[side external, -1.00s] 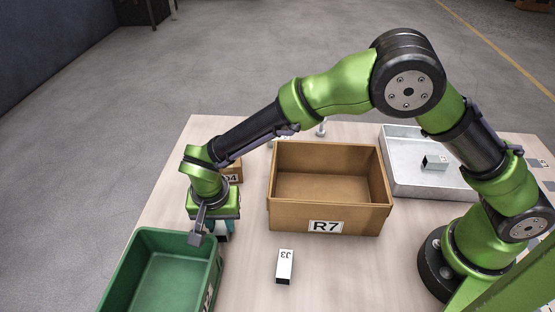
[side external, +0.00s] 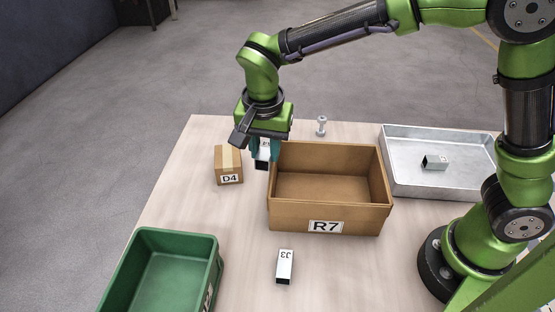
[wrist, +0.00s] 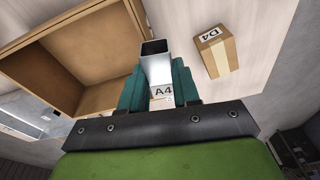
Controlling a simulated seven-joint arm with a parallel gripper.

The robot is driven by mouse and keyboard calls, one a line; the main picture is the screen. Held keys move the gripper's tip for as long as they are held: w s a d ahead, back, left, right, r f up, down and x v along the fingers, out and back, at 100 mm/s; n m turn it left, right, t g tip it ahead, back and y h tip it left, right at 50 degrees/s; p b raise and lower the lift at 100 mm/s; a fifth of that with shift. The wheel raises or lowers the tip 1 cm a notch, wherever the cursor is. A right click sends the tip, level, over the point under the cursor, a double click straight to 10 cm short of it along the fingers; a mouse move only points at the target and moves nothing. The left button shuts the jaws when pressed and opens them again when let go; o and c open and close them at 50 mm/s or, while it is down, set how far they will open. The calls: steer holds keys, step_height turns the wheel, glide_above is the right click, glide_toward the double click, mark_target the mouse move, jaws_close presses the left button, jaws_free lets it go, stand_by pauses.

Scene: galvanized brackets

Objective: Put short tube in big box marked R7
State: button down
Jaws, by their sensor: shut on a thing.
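My gripper (side external: 263,151) is shut on a short square metal tube (side external: 262,159). In the wrist view the tube (wrist: 158,71) sits between the teal fingers (wrist: 157,88), with its open end facing away and a label A4 on it. The big open cardboard box marked R7 (side external: 330,222) stands just right of the gripper in the side view. The tube is held up beside the box's left back corner, outside its opening. The box's empty inside shows at the left of the wrist view (wrist: 70,62).
A small closed carton marked D4 (side external: 229,166) stands left of the gripper. A tube marked J3 (side external: 285,266) lies in front of R7. A green bin (side external: 160,275) is at front left. A metal tray (side external: 440,185) holds another tube (side external: 435,162). A bolt-like part (side external: 321,126) stands behind R7.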

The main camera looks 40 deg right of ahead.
steer(key=s+d+f+m, duration=0.2)
steer(key=s+d+m, duration=0.1)
steer(key=s+d, duration=0.55)
glide_toward(325, 191)
steer(key=shift+s+a+f+g, duration=0.4)
steer(key=shift+a+f, duration=0.15)
steer(key=shift+a, duration=0.25)
steer(key=shift+f, duration=2.35)
steer(key=shift+f, duration=0.1)
steer(key=c, duration=0.8)
jaws_free()
